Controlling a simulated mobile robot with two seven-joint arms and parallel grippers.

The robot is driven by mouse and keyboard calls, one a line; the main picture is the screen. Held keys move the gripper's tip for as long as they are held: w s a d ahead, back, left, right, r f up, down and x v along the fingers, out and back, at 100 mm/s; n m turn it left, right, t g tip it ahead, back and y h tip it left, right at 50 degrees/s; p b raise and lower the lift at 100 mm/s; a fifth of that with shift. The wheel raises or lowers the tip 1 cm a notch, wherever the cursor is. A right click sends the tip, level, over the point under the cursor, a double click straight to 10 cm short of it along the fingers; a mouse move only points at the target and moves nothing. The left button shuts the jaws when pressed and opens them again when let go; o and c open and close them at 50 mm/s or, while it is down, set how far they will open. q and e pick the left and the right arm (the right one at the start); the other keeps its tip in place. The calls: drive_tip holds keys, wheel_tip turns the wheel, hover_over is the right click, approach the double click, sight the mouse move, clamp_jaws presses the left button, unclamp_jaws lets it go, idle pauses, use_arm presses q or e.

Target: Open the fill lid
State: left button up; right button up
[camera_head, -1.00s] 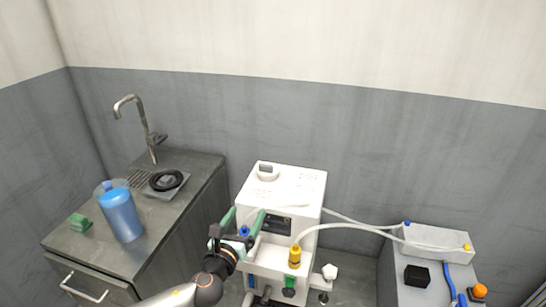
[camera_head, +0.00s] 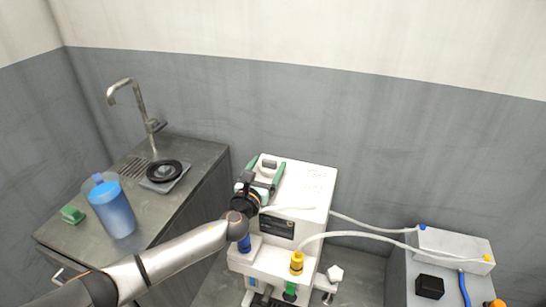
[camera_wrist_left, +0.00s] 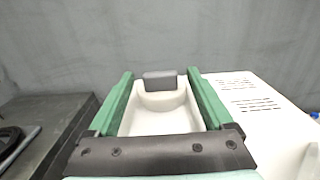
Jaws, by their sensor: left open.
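The fill lid is on top of the white machine (camera_head: 312,183), at its back left. Its grey tab (camera_head: 269,163) shows in the head view, and the tab also shows in the left wrist view (camera_wrist_left: 160,81). My left gripper (camera_head: 267,166) is over the machine's top. In the left wrist view its green fingers (camera_wrist_left: 160,78) are open, one on each side of the grey tab and the white recessed part around it. I cannot tell whether they touch it. The lid looks shut. My right gripper is not in view.
A counter (camera_head: 189,205) at the left holds a blue bottle (camera_head: 111,208), a green sponge (camera_head: 73,214) and a black ring (camera_head: 164,171). White hoses run from the machine to a grey box (camera_head: 452,248) at the right. The wall is close behind.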

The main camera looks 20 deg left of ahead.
sight(270, 161)
use_arm(q)
drive_tip(key=shift+w+b, duration=0.5)
drive_tip(key=shift+w, duration=2.05)
clamp_jaws()
